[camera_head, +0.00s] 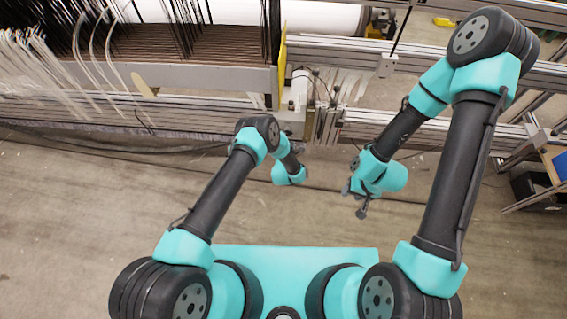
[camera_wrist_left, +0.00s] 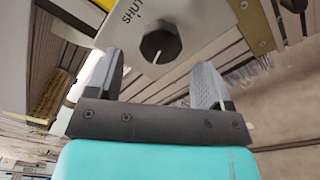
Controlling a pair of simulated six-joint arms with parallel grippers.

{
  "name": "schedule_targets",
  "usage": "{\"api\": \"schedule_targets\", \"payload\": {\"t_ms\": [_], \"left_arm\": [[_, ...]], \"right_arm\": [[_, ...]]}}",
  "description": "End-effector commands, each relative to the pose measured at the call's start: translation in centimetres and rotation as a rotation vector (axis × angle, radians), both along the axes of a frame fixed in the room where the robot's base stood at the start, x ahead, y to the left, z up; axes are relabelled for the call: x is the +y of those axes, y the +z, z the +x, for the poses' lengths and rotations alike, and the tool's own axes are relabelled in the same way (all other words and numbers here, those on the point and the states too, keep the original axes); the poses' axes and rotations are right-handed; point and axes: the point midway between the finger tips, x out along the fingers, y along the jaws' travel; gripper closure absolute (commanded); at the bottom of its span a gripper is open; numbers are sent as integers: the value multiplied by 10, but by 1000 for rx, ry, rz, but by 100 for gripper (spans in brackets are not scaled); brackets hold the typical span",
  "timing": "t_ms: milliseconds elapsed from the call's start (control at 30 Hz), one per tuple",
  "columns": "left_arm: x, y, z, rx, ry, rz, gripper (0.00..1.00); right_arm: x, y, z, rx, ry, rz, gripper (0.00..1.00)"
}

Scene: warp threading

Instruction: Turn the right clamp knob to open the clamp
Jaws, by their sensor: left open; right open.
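The dark round clamp knob (camera_wrist_left: 161,46) sits on a light grey plate (camera_wrist_left: 190,18) marked "SHUT" in the left wrist view. My left gripper (camera_wrist_left: 159,60) is open, its two fingers apart, with the knob showing between and just beyond their tips. No contact with the knob is clear. In the head view the left wrist is near the loom's front rail, and its fingers and the knob cannot be made out. My right gripper (camera_head: 354,201) is open and empty, hanging over the floor to the right, away from the rail.
The loom's metal rail (camera_head: 190,115) runs across the back. White threads (camera_head: 40,60) hang at the left. A yellow upright strip (camera_head: 282,65) stands near the clamp area. The floor (camera_head: 90,220) in front is clear apart from a cable along the rail.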

Motion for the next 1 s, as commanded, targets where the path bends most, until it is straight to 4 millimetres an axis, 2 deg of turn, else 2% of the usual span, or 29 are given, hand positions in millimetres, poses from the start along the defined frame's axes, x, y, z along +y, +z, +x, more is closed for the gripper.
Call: {"api": "schedule_targets", "payload": {"t_ms": [400,600,800,1000], "left_arm": [[6,-1,-81,4,-1,0,26],[9,0,-113,2,-1,0,26],[10,0,-128,1,-1,-1,26],[10,0,-129,0,0,-1,26]], "right_arm": [[0,0,0,0,0,0,57],[0,0,0,0,0,0,57],[0,0,0,0,0,0,57],[0,0,0,0,0,0,57]]}}
